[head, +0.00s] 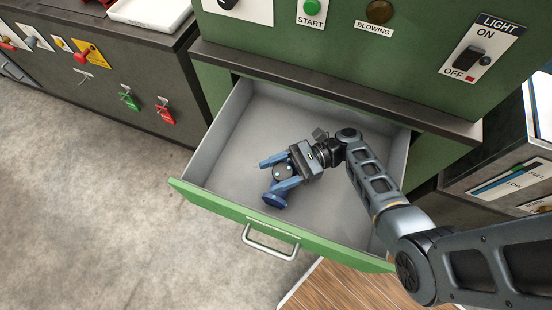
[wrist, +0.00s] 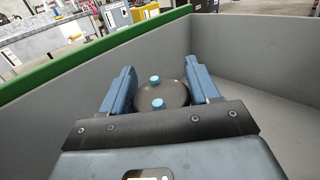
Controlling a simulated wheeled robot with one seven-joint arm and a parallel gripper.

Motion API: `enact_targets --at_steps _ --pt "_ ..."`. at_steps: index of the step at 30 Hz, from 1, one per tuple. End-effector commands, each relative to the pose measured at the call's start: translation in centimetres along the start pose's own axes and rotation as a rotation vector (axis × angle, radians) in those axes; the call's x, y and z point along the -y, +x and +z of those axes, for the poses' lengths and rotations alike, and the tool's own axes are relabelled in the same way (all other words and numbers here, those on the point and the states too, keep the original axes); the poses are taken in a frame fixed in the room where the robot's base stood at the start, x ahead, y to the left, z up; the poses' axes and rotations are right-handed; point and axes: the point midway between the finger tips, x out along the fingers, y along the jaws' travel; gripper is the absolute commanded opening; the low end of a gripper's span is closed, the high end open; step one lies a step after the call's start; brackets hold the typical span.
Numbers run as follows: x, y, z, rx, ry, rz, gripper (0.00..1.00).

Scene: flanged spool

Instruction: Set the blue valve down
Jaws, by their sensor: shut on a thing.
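The blue valve (head: 274,200) is in the open drawer, near its front. Its blue round flange shows below my gripper (head: 271,175) in the head view. My gripper is shut on the valve, with its blue fingers on either side of a dark round part with small bolts. In the wrist view that dark round end (wrist: 165,95), with two light blue studs, sits between the fingers of my gripper (wrist: 160,72). The valve appears tilted. I cannot tell whether it touches the drawer floor.
The grey drawer (head: 222,135) has upright walls and a green front (head: 215,208) with a metal handle (head: 270,243). Its floor is bare around the valve. The green cabinet (head: 340,45) with a dark ledge stands behind it. Other dark cabinets stand left and right.

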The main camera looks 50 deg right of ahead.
Motion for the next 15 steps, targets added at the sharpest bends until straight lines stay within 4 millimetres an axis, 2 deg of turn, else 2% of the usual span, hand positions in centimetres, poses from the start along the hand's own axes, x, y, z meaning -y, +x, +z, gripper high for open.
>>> enact_targets --at_steps 6,7,15 --pt "0.09 -0.02 -0.16 0.002 -0.002 0.0 0.0" --pt "0.01 0.0 -0.31 0.0 0.0 0.0 0.61" --pt "0.0 0.0 -0.24 0.0 0.0 0.0 0.86"
